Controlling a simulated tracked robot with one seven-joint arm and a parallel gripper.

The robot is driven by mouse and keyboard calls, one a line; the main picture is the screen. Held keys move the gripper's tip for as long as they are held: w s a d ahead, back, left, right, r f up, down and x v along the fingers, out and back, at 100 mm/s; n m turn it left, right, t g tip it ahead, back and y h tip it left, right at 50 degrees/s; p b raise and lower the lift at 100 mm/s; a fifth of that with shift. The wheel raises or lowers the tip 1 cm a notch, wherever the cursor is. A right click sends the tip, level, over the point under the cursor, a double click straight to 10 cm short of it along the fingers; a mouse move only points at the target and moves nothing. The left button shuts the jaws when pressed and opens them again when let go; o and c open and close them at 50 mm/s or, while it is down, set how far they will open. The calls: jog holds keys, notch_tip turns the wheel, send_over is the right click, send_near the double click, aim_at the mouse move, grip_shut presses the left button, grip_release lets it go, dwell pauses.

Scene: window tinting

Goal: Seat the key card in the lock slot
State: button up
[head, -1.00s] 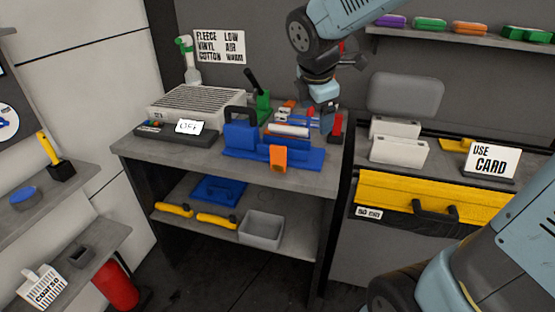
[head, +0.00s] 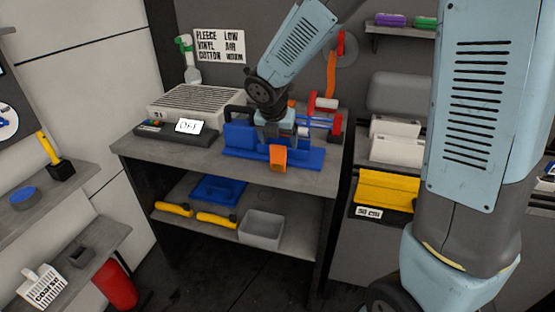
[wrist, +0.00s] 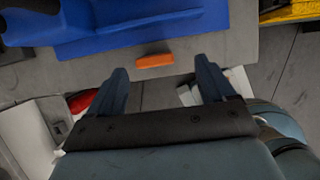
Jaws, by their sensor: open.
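I cannot tell for sure which thing is the key card. An orange piece (head: 278,159) shows at the front of a blue fixture (head: 308,158) on the workbench. The orange piece also shows in the wrist view (wrist: 155,61), beside the blue fixture (wrist: 130,25). My gripper (wrist: 164,73) is open and empty in the wrist view. Its fingers are spread on either side below the orange piece, which appears just beyond the fingertips. In the head view my wrist is over the blue fixture, and the fingertips are not clear. No lock slot can be made out.
A grey grille unit (head: 200,103) and an "OFF" sign (head: 189,127) stand left on the workbench (head: 160,148). The lower shelf holds yellow-handled tools (head: 215,220) and a grey bin (head: 262,227). A yellow case (head: 385,190) is at right, partly hidden by my arm.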

aim_at(279, 149)
jog(key=shift+a+x, duration=0.15)
jog(key=shift+x, duration=1.45)
jog(key=shift+a+x, duration=0.2)
jog(key=shift+x, duration=1.45)
jog(key=shift+w+r, duration=0.1)
jog(key=shift+w, duration=0.1)
jog(key=c, duration=1.1)
jog(key=shift+c, duration=0.2)
